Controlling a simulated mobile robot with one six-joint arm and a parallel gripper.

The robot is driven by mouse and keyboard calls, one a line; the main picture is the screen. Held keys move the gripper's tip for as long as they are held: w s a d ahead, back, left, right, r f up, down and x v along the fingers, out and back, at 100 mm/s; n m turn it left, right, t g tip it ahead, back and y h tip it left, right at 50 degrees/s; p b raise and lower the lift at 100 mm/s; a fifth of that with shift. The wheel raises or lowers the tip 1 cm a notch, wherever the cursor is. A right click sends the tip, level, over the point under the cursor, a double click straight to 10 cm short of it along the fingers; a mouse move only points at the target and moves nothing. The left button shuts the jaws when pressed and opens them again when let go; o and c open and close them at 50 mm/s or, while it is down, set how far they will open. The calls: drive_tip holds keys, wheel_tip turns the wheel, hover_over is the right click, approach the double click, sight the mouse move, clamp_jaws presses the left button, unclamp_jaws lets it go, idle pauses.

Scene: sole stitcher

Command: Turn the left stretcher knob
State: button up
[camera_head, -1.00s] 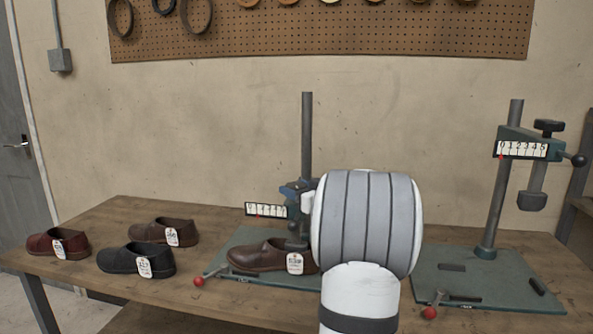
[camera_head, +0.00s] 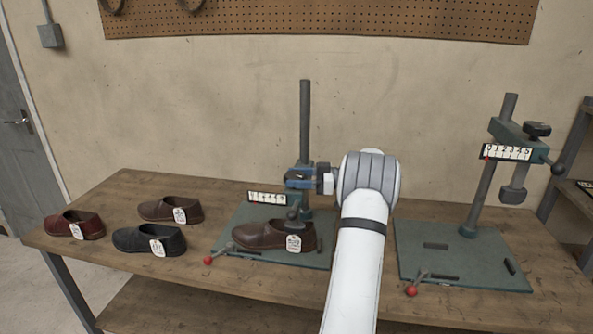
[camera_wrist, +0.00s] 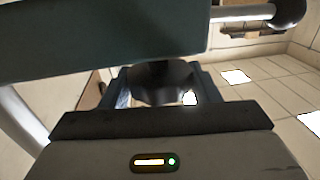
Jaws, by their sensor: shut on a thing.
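The left stretcher stands on its green base plate (camera_head: 226,232) on the bench, with a grey upright post (camera_head: 304,120) and a numbered scale (camera_head: 267,198). My gripper (camera_head: 302,178) is at the stretcher's head, partly hidden by my white arm. In the wrist view, my gripper (camera_wrist: 160,84) has its two fingers on either side of the dark, faceted knob (camera_wrist: 162,72), shut on it. The knob is not clear in the head view. A brown shoe (camera_head: 262,236) with a white tag sits under the stretcher's head.
A second stretcher (camera_head: 468,220) stands to the right on its own green plate, with no shoe on it. A red shoe (camera_head: 82,227), a black shoe (camera_head: 138,239) and another brown shoe (camera_head: 160,208) stand at the left of the bench (camera_head: 120,190). A pegboard (camera_head: 330,20) hangs behind.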

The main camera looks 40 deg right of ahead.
drive_tip(key=shift+n+g+y+p, duration=0.3)
drive_tip(key=shift+n+g+y, duration=0.2)
drive_tip(key=shift+g, duration=0.1)
drive_tip(key=o, duration=1)
drive_tip(key=v, duration=0.7)
drive_tip(key=shift+s+d+b, duration=0.2)
drive_tip(key=shift+d+b, duration=0.05)
drive_tip(key=shift+b, duration=0.1)
